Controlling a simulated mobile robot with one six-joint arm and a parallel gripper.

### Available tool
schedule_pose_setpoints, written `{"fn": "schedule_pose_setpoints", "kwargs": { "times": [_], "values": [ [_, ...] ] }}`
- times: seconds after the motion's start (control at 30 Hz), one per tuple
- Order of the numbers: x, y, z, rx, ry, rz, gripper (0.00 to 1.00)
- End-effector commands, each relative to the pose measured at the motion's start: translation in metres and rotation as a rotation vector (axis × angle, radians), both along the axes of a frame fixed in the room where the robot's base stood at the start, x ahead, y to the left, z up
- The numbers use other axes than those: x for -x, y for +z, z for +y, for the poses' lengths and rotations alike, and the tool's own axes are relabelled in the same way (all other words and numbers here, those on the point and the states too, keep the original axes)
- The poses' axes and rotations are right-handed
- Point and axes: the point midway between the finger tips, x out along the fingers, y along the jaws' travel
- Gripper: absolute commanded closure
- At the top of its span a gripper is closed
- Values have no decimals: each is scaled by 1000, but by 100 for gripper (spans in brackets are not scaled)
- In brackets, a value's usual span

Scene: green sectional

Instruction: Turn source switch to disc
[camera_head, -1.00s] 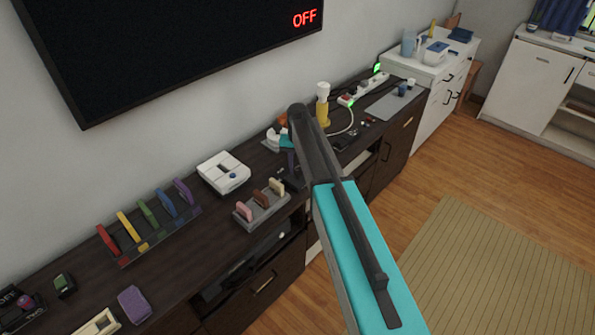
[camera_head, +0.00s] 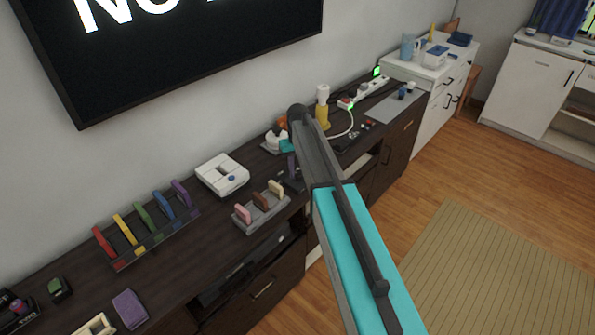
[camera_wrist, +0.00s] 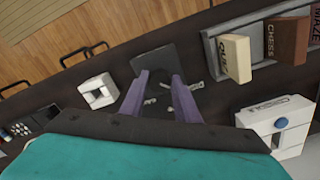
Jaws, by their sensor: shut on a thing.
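My gripper (camera_wrist: 161,78) has purple fingers that slant together over a small dark unit (camera_wrist: 166,60) on the cabinet top. The unit appears to be the source switch, but I can read no label on it. The fingers are shut on a part of it, probably its knob or lever, which they mostly hide. Small pale metal bits show around the fingers. In the head view my gripper (camera_head: 291,165) is mostly behind my arm, low at the cabinet top. The TV (camera_head: 190,50) is lit with large white letters beginning "NO", cut off at the top.
A white console (camera_head: 222,175) with a blue button and a rack of cartridges (camera_head: 262,216) stand close by on the dark cabinet. A white switch box (camera_wrist: 98,92) sits left of the fingers in the wrist view. A yellow-and-white bottle (camera_head: 322,105) and power strip (camera_head: 365,92) stand beyond.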

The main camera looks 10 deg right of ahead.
Motion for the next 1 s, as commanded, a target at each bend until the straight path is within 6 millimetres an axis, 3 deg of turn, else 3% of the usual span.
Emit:
{"fn": "schedule_pose_setpoints", "kwargs": {
  "times": [0.13,0.17,0.27,0.67,1.0],
  "values": [
    [-1,1,0,0,2,-2,94],
    [-1,1,0,0,2,-2,66],
    [0,1,0,0,1,-1,52],
    [0,2,0,0,-1,-1,52],
    [0,28,0,0,-1,-2,52]
  ]
}}
